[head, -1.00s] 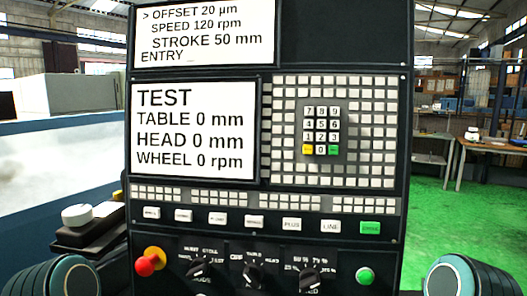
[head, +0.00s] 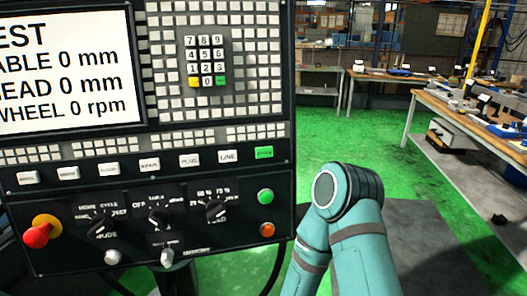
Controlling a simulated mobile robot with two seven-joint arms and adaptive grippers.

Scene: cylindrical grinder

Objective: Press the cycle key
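The control panel (head: 215,128) of the grinder fills the left of the head view. A row of white keys runs below the key grid and ends at its right with a green key (head: 264,153). The label on this green key is too small to read for certain. The readable keys beside it are LINE (head: 227,156) and PLUS (head: 189,160). A round green button (head: 265,196) sits lower, near the panel's right edge. Neither gripper is in view. Only a teal arm link of mine shows, right of the panel and apart from it.
A red emergency stop knob (head: 37,236), rotary knobs (head: 216,211) and an orange button (head: 267,229) are on the lower panel. The screen (head: 70,80) shows 0 mm and 0 rpm. Green floor (head: 375,135) lies open to the right, with workbenches (head: 470,110) beyond.

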